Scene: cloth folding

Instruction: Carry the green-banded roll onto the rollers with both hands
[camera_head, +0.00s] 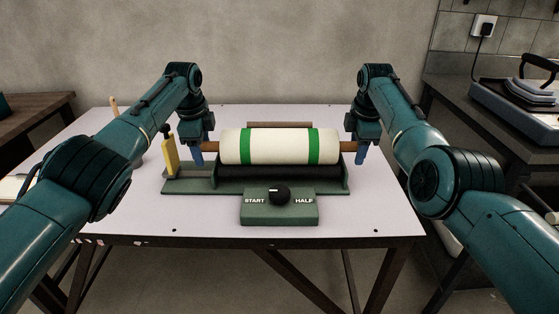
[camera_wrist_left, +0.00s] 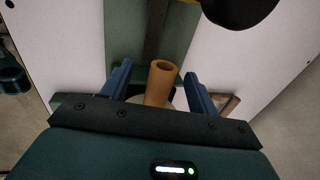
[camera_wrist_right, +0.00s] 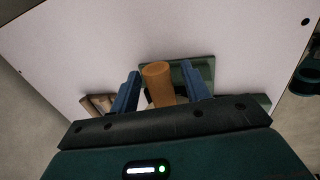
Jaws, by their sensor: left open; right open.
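The green-banded roll (camera_head: 280,146) is white with two green bands and lies level on the dark rollers (camera_head: 280,173) of the green machine. Its brown core sticks out at both ends. My left gripper (camera_head: 196,158) is open at the left core end; in the left wrist view the core end (camera_wrist_left: 161,80) sits between the two blue fingers. My right gripper (camera_head: 361,156) is open at the right core end; in the right wrist view that core end (camera_wrist_right: 158,82) sits between the fingers. Neither gripper visibly clamps the core.
The machine's front box has a black knob (camera_head: 279,195) marked START and HALF. A yellow upright piece (camera_head: 170,157) stands at the machine's left. A brown bar (camera_head: 280,124) lies behind the roll. The white table (camera_head: 365,215) is clear at front left and right.

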